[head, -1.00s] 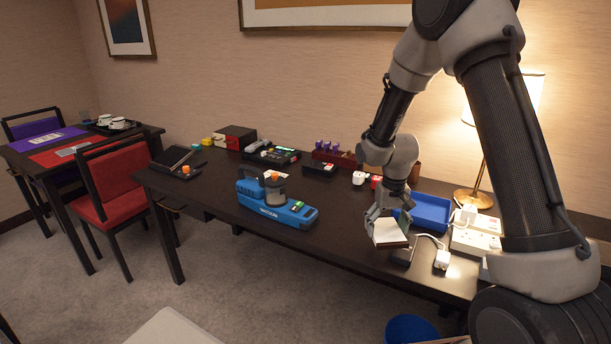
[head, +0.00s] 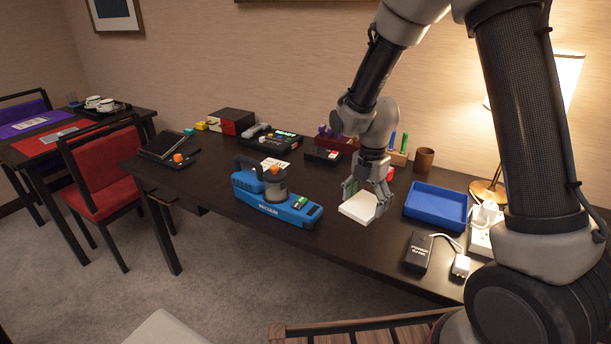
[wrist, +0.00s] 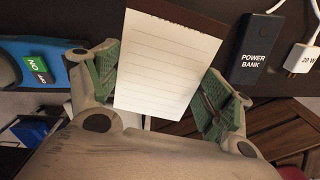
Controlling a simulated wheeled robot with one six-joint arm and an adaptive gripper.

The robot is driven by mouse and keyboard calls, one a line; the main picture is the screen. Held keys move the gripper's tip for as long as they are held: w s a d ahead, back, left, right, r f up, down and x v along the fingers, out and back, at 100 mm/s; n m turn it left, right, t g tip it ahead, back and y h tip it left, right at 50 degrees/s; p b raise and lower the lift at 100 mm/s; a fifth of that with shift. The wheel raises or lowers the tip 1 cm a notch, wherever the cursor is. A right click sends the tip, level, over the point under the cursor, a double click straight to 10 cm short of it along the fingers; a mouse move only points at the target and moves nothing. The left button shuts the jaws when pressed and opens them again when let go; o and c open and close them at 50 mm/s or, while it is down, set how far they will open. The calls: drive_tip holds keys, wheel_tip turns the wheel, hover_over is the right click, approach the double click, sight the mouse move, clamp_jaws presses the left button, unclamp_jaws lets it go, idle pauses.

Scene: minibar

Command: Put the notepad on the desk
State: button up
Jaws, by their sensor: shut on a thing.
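The notepad (head: 359,207) has white lined paper and is held in my gripper (head: 367,194). In the wrist view the notepad (wrist: 167,65) sits between the two green-padded fingers of my gripper (wrist: 157,85), its lined face toward the camera. The dark desk (head: 330,255) lies beneath it. In the head view the notepad is close to the desk surface near the front edge, between the blue vacuum and the power bank. I cannot tell whether it touches the desk.
The blue vacuum (head: 278,203) lies left of the notepad. A black power bank (head: 418,252), a white charger (head: 460,266) and a blue tray (head: 436,206) are to the right. Bare desk shows around the notepad.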

sight(358, 236)
drive_tip(key=shift+s+a+r+n, duration=0.1)
drive_tip(key=shift+s+a+n, duration=0.05)
drive_tip(key=shift+n, duration=0.45)
drive_tip(key=shift+s+a+r+n, duration=0.1)
drive_tip(key=shift+a+n, duration=0.05)
drive_tip(key=shift+n, duration=0.45)
drive_tip(key=shift+s+f+n, duration=0.1)
drive_tip(key=shift+f+n, duration=0.2)
drive_tip(key=shift+f, duration=0.1)
wheel_tip(358, 236, down, 9)
drive_tip(key=shift+f, duration=0.1)
drive_tip(key=shift+f, duration=0.15)
drive_tip(key=o, duration=1)
drive_tip(key=shift+o, duration=0.2)
